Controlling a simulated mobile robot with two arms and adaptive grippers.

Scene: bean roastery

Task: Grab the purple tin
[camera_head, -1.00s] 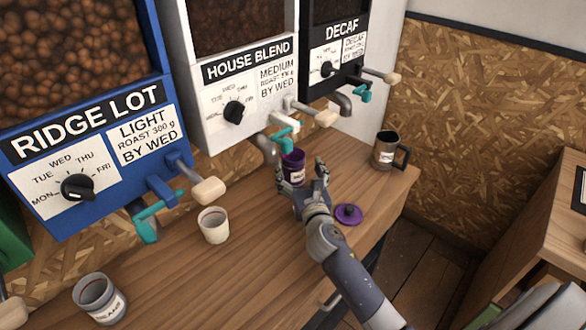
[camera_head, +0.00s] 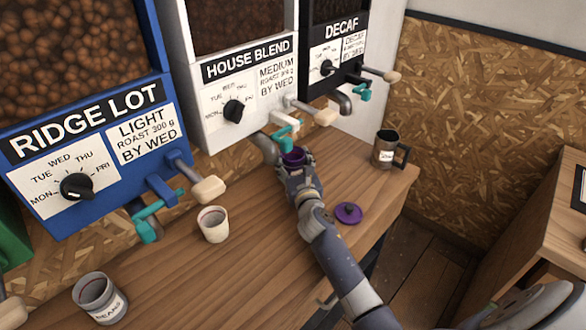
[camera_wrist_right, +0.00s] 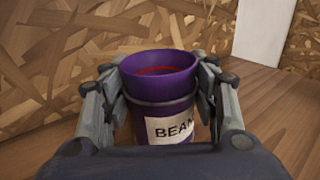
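The purple tin (camera_head: 292,156) stands upright on the counter below the House Blend spout. The gripper hides the tin's lower part in the head view. A purple lid (camera_head: 348,213) lies on the counter to the right. My left gripper is not in view.
A cream cup (camera_head: 213,225) and a grey labelled tin (camera_head: 100,298) stand to the left on the wooden counter (camera_head: 240,270). A dark mug (camera_head: 386,150) stands at the back right. Dispensers with teal levers and spouts (camera_head: 285,135) overhang the back.

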